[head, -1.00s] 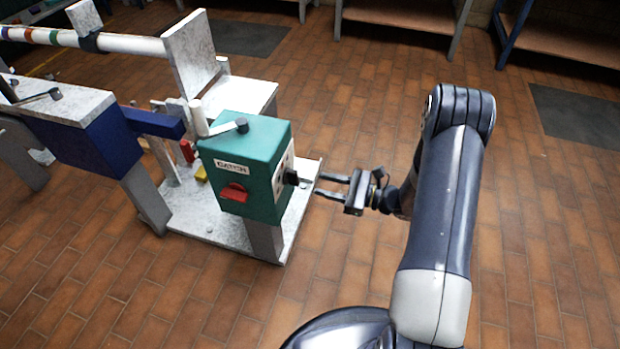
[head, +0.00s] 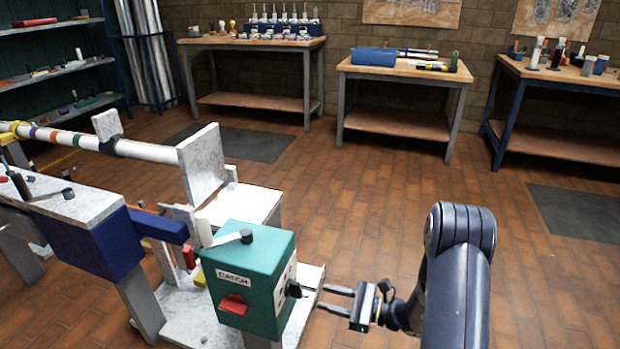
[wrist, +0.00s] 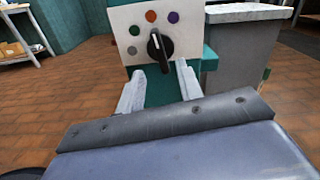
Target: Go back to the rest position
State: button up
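My gripper (head: 340,300) is open and empty, with its two fingers apart and pointing left toward the side of a green box (head: 252,270). In the wrist view my gripper (wrist: 158,88) shows both fingertips below and in front of a black knob (wrist: 160,48). The knob sits on a pale panel with several coloured dots, and the fingertips look clear of it. The knob also shows in the head view (head: 294,289). The box has a label and a red handle (head: 234,305) on its front and a grey lever (head: 232,239) on top.
A blue block (head: 95,245) and a white pipe (head: 90,142) stand left of the box. Workbenches (head: 405,75) line the back wall, and a shelf (head: 60,70) is at the far left. The tiled floor (head: 380,190) between them is clear.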

aim_at(301, 290)
jog(key=b+x, duration=0.1)
jog(key=x, duration=0.6)
jog(key=shift+w+a+f, duration=0.1)
jog(key=shift+a, duration=0.2)
jog(key=shift+d, duration=0.1)
